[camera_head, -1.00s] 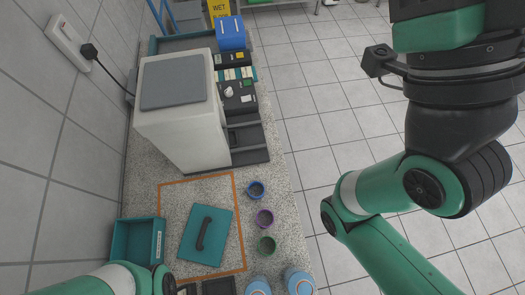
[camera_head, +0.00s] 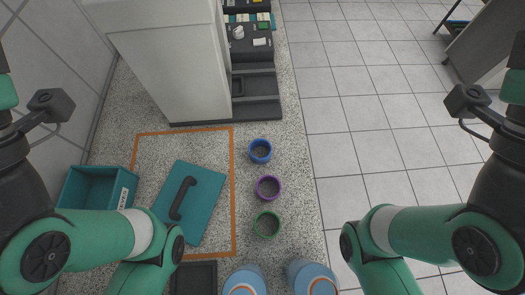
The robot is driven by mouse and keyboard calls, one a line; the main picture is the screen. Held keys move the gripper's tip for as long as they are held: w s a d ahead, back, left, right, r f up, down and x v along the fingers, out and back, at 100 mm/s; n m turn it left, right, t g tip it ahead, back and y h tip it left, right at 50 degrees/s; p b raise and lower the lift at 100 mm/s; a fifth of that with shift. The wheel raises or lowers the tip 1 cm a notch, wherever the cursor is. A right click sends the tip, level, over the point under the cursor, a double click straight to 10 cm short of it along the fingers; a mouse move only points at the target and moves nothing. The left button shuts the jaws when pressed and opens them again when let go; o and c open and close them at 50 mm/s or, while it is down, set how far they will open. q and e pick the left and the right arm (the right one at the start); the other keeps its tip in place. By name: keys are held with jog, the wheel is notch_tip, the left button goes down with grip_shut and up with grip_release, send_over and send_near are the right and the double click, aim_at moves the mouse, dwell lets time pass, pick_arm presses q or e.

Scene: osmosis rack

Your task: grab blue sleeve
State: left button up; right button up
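The blue sleeve (camera_head: 260,151) is a short open ring standing on the speckled counter, right of the orange outline. A purple sleeve (camera_head: 268,188) and a green sleeve (camera_head: 267,225) stand in a row below it in the picture. My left arm comes in from the left and my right arm from the right, both at the bottom of the view. Both arms run out of the bottom edge, and neither gripper shows. Nothing touches the blue sleeve.
A teal lid with a black handle (camera_head: 190,203) lies inside the orange outline. A teal open box (camera_head: 92,190) stands left of it. A tall white machine (camera_head: 165,60) stands behind. Two blue-topped containers (camera_head: 312,277) are at the front edge. Tiled floor lies to the right.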

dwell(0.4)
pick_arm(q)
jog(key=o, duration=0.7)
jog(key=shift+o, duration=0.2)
